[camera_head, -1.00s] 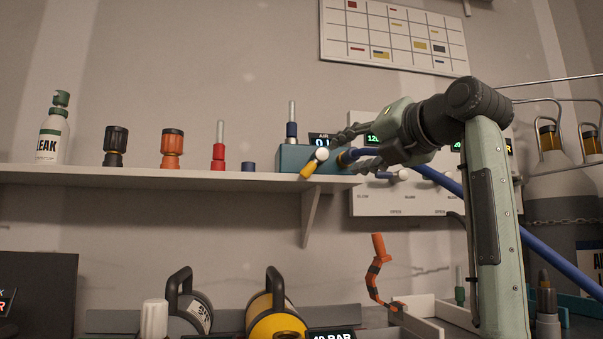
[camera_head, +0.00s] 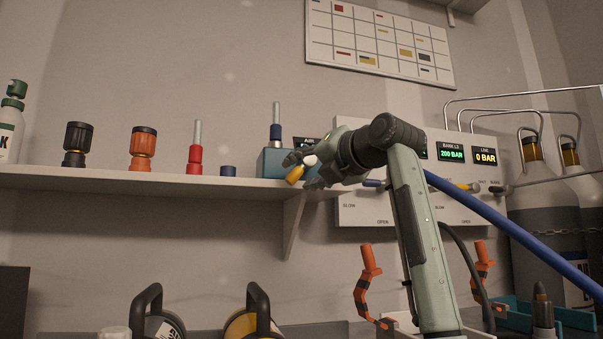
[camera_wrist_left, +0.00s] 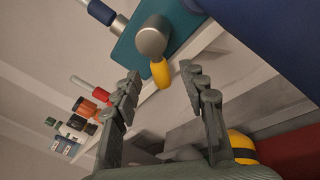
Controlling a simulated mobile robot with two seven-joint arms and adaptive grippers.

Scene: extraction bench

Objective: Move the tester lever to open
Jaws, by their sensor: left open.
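The tester is a teal box (camera_head: 275,163) at the right end of the shelf. Its yellow lever (camera_head: 294,175) slants down to the left in the head view. In the left wrist view the yellow lever (camera_wrist_left: 160,74) hangs from a round silver hub (camera_wrist_left: 152,38) on the teal box (camera_wrist_left: 128,55). My left gripper (camera_head: 303,171) is open at the lever, partly covering the hub and the box. In the left wrist view the lever's end lies between the open fingertips (camera_wrist_left: 161,78), with a gap on each side. My right gripper is not in view.
The shelf (camera_head: 120,180) holds red, orange and black fittings to the left. A white gauge panel (camera_head: 365,212) stands behind my arm. A blue hose (camera_head: 510,222) crosses at right near large cylinders (camera_head: 535,185). Yellow and grey tanks with handles (camera_head: 257,305) stand below.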

